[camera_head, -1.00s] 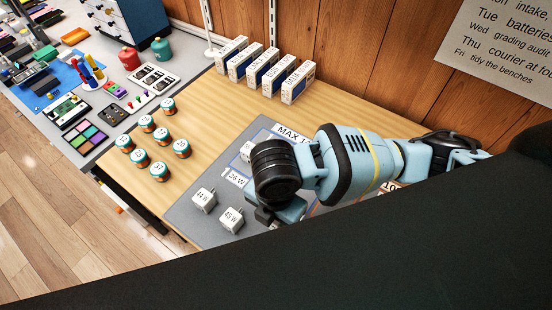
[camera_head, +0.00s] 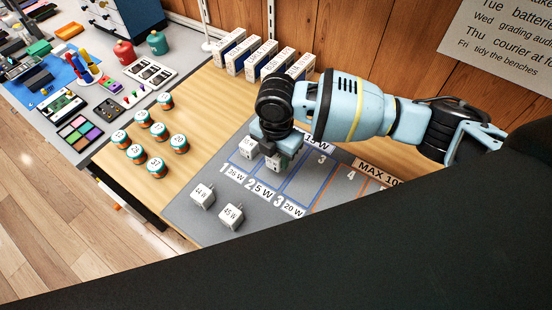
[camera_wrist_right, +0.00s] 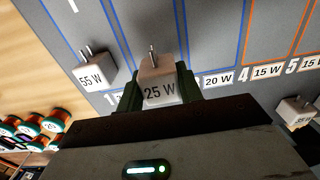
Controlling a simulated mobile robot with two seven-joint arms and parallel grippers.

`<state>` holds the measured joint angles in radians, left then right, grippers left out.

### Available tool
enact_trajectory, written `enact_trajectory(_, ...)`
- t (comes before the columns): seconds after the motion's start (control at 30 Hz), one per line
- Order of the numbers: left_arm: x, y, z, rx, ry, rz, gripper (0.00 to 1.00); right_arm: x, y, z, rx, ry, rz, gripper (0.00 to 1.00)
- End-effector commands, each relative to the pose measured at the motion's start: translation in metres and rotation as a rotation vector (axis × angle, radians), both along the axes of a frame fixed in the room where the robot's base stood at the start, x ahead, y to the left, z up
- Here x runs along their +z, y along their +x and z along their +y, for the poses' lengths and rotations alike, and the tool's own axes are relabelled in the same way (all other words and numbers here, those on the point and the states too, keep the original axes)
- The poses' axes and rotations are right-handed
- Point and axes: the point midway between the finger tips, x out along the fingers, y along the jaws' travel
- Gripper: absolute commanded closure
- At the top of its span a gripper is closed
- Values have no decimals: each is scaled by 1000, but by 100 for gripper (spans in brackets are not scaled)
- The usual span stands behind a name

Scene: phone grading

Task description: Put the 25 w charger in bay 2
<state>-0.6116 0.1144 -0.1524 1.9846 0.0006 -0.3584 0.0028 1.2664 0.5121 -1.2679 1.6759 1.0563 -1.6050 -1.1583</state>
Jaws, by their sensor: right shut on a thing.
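The 25 W charger (camera_wrist_right: 158,92) is a white block with its label facing the right wrist view. My right gripper (camera_wrist_right: 158,88) is shut on it between green jaws. In the head view the gripper (camera_head: 277,150) is over the back part of the grey mat, at bay 2, and mostly covers the charger (camera_head: 272,163). In the wrist view the charger is over the lane between blue lines, right of the 55 W charger (camera_wrist_right: 92,74). I cannot tell whether it touches the mat. My left gripper is not in view.
The 55 W charger (camera_head: 248,147) stands close by at bay 1. Chargers marked 44 W (camera_head: 202,196) and 45 W (camera_head: 231,215) stand at the mat's front left. Another white charger (camera_wrist_right: 296,110) shows at the wrist view's right. Blue bay 3 looks clear. Several labelled jars (camera_head: 158,131) stand left.

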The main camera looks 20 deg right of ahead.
Motion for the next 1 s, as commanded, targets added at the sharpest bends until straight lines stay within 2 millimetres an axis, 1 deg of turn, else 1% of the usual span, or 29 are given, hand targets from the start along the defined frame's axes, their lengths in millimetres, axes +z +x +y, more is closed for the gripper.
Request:
enact_trajectory(0.17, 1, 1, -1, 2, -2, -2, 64, 0, 2, 0, 1, 1, -1, 88)
enact_trajectory(0.3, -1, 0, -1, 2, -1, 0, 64, -1, 11, -4, -2, 0, -2, 88)
enact_trajectory(0.5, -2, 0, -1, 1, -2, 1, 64, -31, 9, -3, 1, -1, 1, 88)
enact_trajectory(0.57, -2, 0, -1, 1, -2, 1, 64, -35, 9, -3, 2, 1, -1, 88)
enact_trajectory(0.83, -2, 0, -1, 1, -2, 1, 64, -36, 9, -3, 1, 1, -1, 88)
enact_trajectory(0.97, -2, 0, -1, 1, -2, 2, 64, -40, 9, -3, 1, 1, 1, 88)
enact_trajectory(1.0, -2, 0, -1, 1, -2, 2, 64, -39, 9, -3, 1, 0, 0, 59)
